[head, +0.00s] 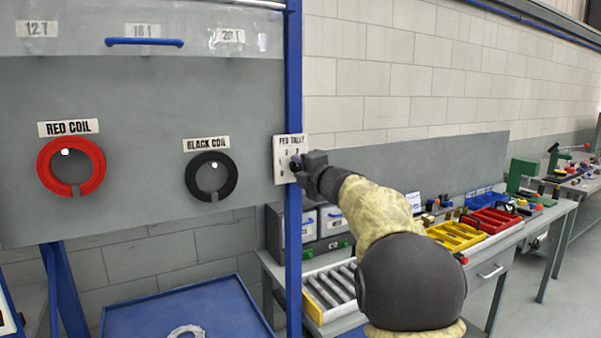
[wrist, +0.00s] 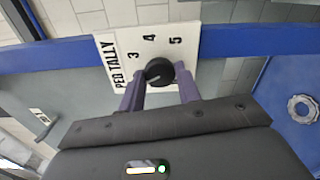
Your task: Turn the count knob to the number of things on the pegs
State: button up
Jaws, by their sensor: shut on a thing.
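The black count knob (wrist: 159,72) sits on the white PEG TALLY plate (wrist: 115,52), which shows 3, 4 and 5 in the wrist view. My gripper (wrist: 160,88) is shut on the knob, one purple finger on each side. A pale line shows on the knob, but I cannot tell which number it marks. In the head view the plate (head: 283,145) is on the blue post and my gripper (head: 298,165) covers part of it. A red coil (head: 98,165) and a black coil (head: 231,179) hang on pegs on the grey board.
A clear cover with a blue handle (head: 145,42) spans the upper board, with tags 12T and 20T readable. A pale toothed ring (wrist: 300,108) lies in the blue tray (head: 235,302) below. A workbench with yellow bins (head: 441,231) and red bins stands to the right.

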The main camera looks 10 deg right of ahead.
jog(key=shift+f, duration=0.15)
jog(key=o, duration=1)
jog(key=shift+c, duration=0.2)
jog(key=b+v, duration=0.3)
jog(key=v, duration=1.4)
jog(key=shift+s, duration=0.2)
